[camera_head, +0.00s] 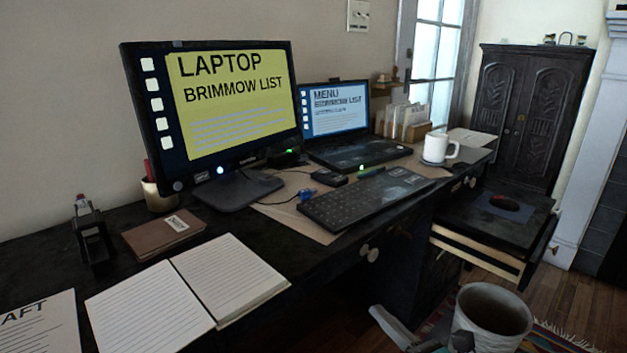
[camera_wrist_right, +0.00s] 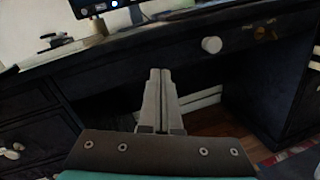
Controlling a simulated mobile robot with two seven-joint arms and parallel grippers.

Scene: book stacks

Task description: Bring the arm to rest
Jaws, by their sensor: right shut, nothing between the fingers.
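My right gripper (camera_head: 380,314) shows at the bottom of the head view, low in front of the desk. In the right wrist view its two pale fingers (camera_wrist_right: 160,74) lie together, shut with nothing between them. They point toward the dark desk front and the gap under it, apart from the desktop as far as I can tell. Most of my right arm is out of the picture. My left gripper is in neither view.
The dark desk (camera_head: 330,262) holds a monitor (camera_head: 225,110), laptop (camera_head: 345,150), keyboard (camera_head: 365,198), open notebook (camera_head: 190,285) and white mug (camera_head: 440,148). A drawer (camera_head: 480,245) juts out at right. Some wooden floor (camera_head: 572,290) is clear.

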